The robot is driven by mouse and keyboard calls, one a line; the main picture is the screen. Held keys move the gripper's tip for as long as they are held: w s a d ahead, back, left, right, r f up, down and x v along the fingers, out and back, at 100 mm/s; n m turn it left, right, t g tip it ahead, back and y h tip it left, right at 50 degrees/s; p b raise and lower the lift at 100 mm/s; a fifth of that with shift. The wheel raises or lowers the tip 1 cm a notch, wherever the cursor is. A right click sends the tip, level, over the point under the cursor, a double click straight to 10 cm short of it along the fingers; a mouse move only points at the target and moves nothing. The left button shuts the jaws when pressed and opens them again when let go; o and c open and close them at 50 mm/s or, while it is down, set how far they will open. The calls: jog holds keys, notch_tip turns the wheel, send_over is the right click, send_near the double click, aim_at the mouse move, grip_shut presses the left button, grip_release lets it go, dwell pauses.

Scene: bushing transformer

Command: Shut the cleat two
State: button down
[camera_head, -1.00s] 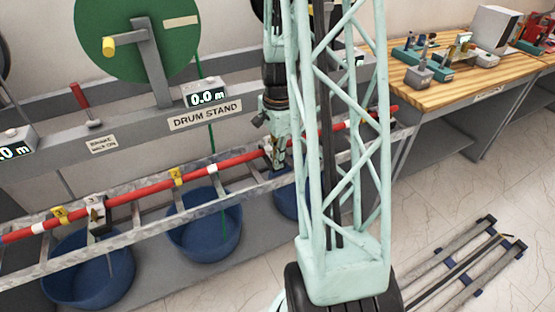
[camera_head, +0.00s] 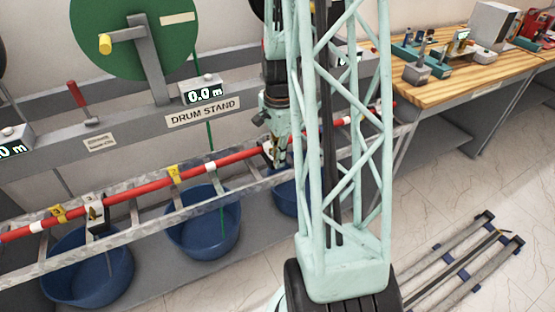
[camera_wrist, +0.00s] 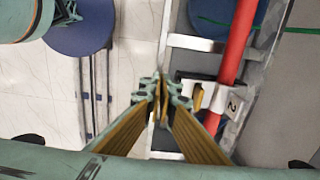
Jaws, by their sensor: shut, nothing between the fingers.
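Cleat two shows in the wrist view as a white block marked 2 (camera_wrist: 232,104) at the red cable (camera_wrist: 238,45). A pale and yellow-brown part (camera_wrist: 198,97) of it sticks out on the cable's left side. I cannot tell how far the cleat's moving part stands open. My gripper (camera_wrist: 160,98) is shut and empty, just left of that part; contact is unclear. In the head view my gripper (camera_head: 277,150) hangs down at the red cable (camera_head: 135,190), left of my lattice column, and hides most of the cleat there.
Another cleat (camera_head: 97,214) and yellow tags (camera_head: 173,173) sit along the cable on the metal ladder tray (camera_head: 160,215). Blue tubs (camera_head: 205,230) stand below. The drum stand (camera_head: 150,120) is behind.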

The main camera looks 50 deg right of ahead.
jog(key=s+a+r, duration=0.3)
jog(key=s, duration=0.3)
jog(key=shift+s+a, duration=0.15)
jog(key=shift+s, duration=0.25)
jog(key=shift+w+r, duration=0.1)
jog(key=shift+r, duration=0.1)
notch_tip(320, 180, up, 12)
jog(key=n+p, duration=1.6)
jog(key=n, duration=0.2)
send_over(271, 144)
jog(key=s+a, duration=0.1)
jog(key=s, duration=0.3)
jog(key=shift+s+a+f+g, duration=0.1)
jog(key=shift+s+f+g, duration=0.05)
jog(key=shift+g, duration=0.25)
jog(key=shift+f, duration=0.15)
jog(key=shift+s+a+f, duration=0.1)
jog(key=shift+s+f, duration=0.05)
jog(key=shift+f, duration=2.15)
jog(key=shift+s+a+f, duration=0.1)
jog(key=shift+f, duration=2.15)
jog(key=shift+s+f, duration=0.15)
jog(key=shift+f, duration=2.15)
jog(key=shift+f+b, duration=0.15)
jog(key=shift+b, duration=0.15)
